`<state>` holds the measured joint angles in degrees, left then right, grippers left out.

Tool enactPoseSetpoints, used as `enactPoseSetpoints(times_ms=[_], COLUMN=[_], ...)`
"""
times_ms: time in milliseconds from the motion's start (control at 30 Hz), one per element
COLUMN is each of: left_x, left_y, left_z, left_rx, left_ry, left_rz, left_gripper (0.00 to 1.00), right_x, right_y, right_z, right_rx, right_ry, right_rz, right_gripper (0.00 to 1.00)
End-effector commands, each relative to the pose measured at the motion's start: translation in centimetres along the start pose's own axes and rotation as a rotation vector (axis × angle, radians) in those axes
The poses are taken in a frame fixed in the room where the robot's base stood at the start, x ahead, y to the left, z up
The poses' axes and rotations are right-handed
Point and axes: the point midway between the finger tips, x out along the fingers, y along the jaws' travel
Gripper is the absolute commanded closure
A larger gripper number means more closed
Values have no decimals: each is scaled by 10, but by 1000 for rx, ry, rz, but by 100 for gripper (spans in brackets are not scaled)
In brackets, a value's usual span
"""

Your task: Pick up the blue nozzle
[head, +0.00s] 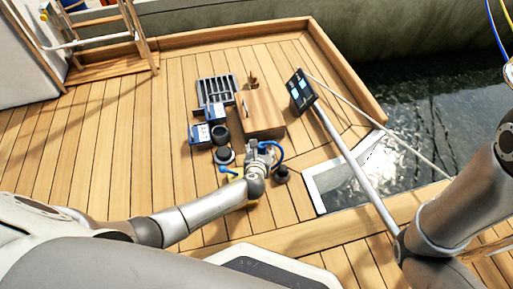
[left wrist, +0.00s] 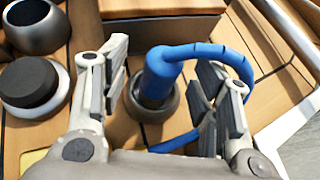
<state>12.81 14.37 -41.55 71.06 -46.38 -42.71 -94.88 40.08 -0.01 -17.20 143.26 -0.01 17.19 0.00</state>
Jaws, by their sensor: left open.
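The blue nozzle (left wrist: 160,75) stands between the two open fingers of my left gripper (left wrist: 162,90) in the left wrist view. Its thick blue body rises from a dark round base, and a thinner blue tube arcs to the right and down behind the right finger. I see no clear grip on it; how close the right finger is to the tube is hard to tell. In the head view my left gripper (head: 260,150) is over the deck in front of a wooden box, with the blue tube (head: 278,151) at its right side. My right gripper is not visible.
Dark round cups (head: 225,155) stand left of my gripper, and a small dark round thing (head: 281,174) at its right. The wooden box (head: 260,112), a grey rack (head: 216,89) and blue boxes (head: 199,134) lie beyond. Open deck lies left.

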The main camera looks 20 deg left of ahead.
Motion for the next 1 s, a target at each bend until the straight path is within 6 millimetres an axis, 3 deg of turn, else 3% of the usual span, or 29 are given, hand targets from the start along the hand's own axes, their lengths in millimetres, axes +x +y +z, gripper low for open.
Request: enactPoseSetpoints(times_ms=[333,733,1000], left_x=[0,0,0], left_y=[-5,-4,-4], left_z=[-3,-3,-2], left_rx=[0,1,1], left_ry=[1,0,-1], left_rz=[-1,-1,-1], left_gripper=[44,94,96], right_x=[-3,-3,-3], right_y=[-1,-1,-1], right_z=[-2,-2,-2], right_rx=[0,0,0], right_ry=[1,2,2], right_rz=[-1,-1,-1], right_gripper=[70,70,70])
